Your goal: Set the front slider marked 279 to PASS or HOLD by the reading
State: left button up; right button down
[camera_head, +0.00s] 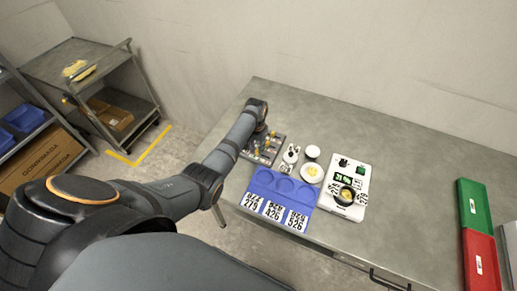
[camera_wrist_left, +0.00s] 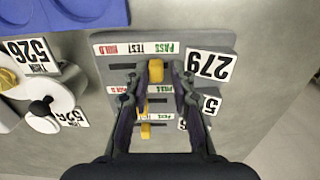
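The slider board (camera_head: 253,157) is a grey plate near the table's left edge. In the left wrist view, its row tagged 279 (camera_wrist_left: 210,65) shows upside down, with a red HOLD, black TEST and green PASS strip (camera_wrist_left: 136,49). That row's yellow knob (camera_wrist_left: 156,70) stands near the TEST–PASS boundary; its exact setting is hard to tell. My left gripper (camera_wrist_left: 156,100) is open above the board, its fingers either side of the knob column, apart from the 279 knob. The checkweigher (camera_head: 350,160) has a green display (camera_head: 343,179), too small to read surely. My right gripper is out of view.
A blue tray (camera_head: 262,181) with round recesses and number tags lies in front. A white plate (camera_head: 312,173), a white cup (camera_head: 313,151) and a black-knobbed white item (camera_head: 291,153) stand beside the checkweigher. Green (camera_head: 474,206) and red (camera_head: 481,262) trays lie right; the table between is clear.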

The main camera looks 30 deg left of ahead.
aim_at(256, 150)
pick_arm(q)
jog(key=shift+o, duration=0.8)
jog(key=shift+a, duration=0.1)
jog(key=shift+r, duration=0.2)
notch_tip(256, 150, up, 12)
jog(key=shift+f, duration=0.25)
